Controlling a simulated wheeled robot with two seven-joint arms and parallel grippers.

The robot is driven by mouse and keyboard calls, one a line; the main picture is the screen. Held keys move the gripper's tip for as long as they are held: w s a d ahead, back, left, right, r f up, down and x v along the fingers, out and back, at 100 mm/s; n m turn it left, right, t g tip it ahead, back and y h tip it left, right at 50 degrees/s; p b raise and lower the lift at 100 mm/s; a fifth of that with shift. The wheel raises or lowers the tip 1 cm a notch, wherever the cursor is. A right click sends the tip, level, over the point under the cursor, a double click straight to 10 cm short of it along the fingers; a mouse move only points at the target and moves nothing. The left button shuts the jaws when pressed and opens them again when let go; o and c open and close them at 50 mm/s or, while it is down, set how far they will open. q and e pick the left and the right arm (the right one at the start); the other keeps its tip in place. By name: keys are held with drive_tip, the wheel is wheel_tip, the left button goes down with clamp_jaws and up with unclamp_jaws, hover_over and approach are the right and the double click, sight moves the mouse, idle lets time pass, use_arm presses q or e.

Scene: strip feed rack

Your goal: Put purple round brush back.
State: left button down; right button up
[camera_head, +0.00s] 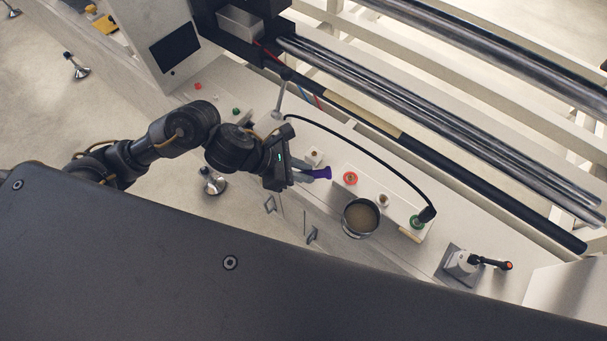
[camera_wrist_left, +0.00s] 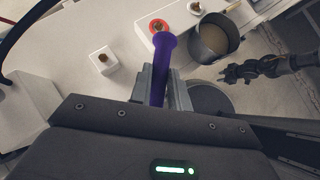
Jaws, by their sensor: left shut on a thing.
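The purple round brush (camera_head: 320,173) is in my left gripper (camera_head: 303,173), above the front part of the white bench. In the left wrist view the purple brush (camera_wrist_left: 160,68) points away from the left gripper (camera_wrist_left: 160,88), with its flared end outermost; the gripped part is hidden between the fingers. A small white block with a brownish round top (camera_head: 314,155) stands just beyond the brush; it also shows in the left wrist view (camera_wrist_left: 103,60).
A white strip holds a red ring piece (camera_head: 350,178), a pale one (camera_head: 383,200) and a green one (camera_head: 417,222). A metal pot (camera_head: 360,217) stands in front of it. A black curved lamp arm (camera_head: 380,148) arches over the strip. A lever (camera_head: 490,263) stands at right.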

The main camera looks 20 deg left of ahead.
use_arm(q)
drive_tip(key=w+f, duration=0.3)
drive_tip(key=f, duration=0.1)
drive_tip(key=shift+a, duration=0.3)
drive_tip(key=f, duration=0.3)
drive_tip(key=shift+w+a+f, duration=0.1)
drive_tip(key=shift+w+f, duration=0.05)
drive_tip(key=shift+w, duration=0.1)
drive_tip(key=shift+f, duration=0.25)
drive_tip(key=c, duration=1.5)
unclamp_jaws()
drive_tip(key=shift+o, duration=0.9)
drive_tip(key=shift+r+p, duration=0.3)
drive_tip(key=v, duration=1.1)
drive_tip(key=shift+a+r+b, duration=0.2)
drive_tip(key=shift+a+b, duration=0.1)
drive_tip(key=shift+b, duration=0.15)
use_arm(e)
drive_tip(key=shift+w+d+f, duration=0.1)
drive_tip(key=shift+d+f, duration=0.2)
drive_tip(key=shift+d, duration=0.3)
